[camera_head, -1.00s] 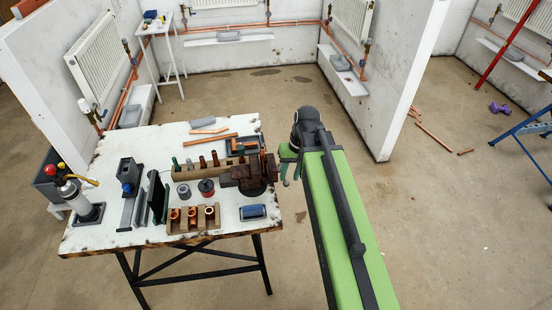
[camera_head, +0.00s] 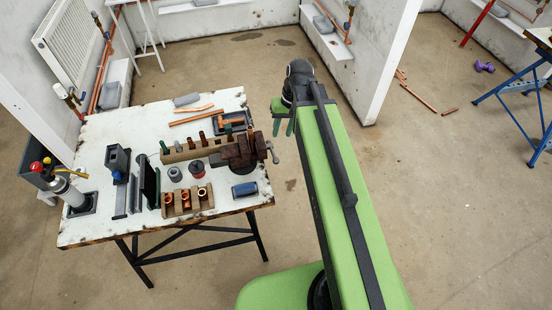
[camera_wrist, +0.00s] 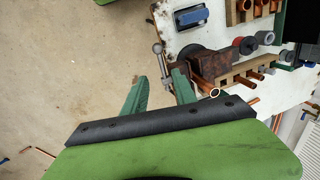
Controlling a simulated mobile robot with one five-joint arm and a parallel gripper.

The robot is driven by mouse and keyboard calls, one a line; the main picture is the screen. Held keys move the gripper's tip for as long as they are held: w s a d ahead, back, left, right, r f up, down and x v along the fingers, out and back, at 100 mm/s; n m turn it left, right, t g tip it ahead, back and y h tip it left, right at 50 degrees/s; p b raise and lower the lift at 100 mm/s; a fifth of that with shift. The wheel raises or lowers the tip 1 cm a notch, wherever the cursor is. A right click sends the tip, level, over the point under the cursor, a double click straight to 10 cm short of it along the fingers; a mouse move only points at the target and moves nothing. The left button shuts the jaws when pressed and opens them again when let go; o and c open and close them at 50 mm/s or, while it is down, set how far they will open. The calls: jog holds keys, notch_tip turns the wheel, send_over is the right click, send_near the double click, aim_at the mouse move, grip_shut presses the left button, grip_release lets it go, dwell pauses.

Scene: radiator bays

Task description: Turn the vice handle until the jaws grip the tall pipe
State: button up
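The rusty brown vice (camera_head: 238,152) is on the right edge of the white bench, and it also shows in the wrist view (camera_wrist: 208,66). Its grey metal handle (camera_head: 273,152) sticks out to the right. In the wrist view the handle (camera_wrist: 161,62) lies just beyond my fingertips, roughly between them; contact cannot be made out. A copper pipe (camera_wrist: 214,92) rises towards the wrist camera by the vice; whether the jaws touch it is unclear. My gripper (camera_wrist: 160,77) has two green fingers spread apart with nothing held. In the head view my gripper (camera_head: 283,126) is right of the vice.
On the bench (camera_head: 104,138) stand a wooden block with copper fittings (camera_head: 187,202), a blue object (camera_head: 244,189) and a gas torch (camera_head: 68,192). A partition wall (camera_head: 375,60) stands behind my arm. The floor right of the bench is mostly clear.

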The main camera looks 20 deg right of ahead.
aim_at(274, 156)
jog(key=a+f+b, duration=0.1)
jog(key=f+b, duration=0.3)
jog(key=f, duration=0.1)
jog(key=a+f+b, duration=0.1)
jog(key=f+b, duration=0.4)
jog(key=a+f+b, duration=0.1)
jog(key=f+b, duration=0.4)
jog(key=shift+w+f, duration=0.1)
jog(key=shift+f, duration=0.15)
jog(key=shift+r, duration=0.15)
grip_shut()
dwell(0.4)
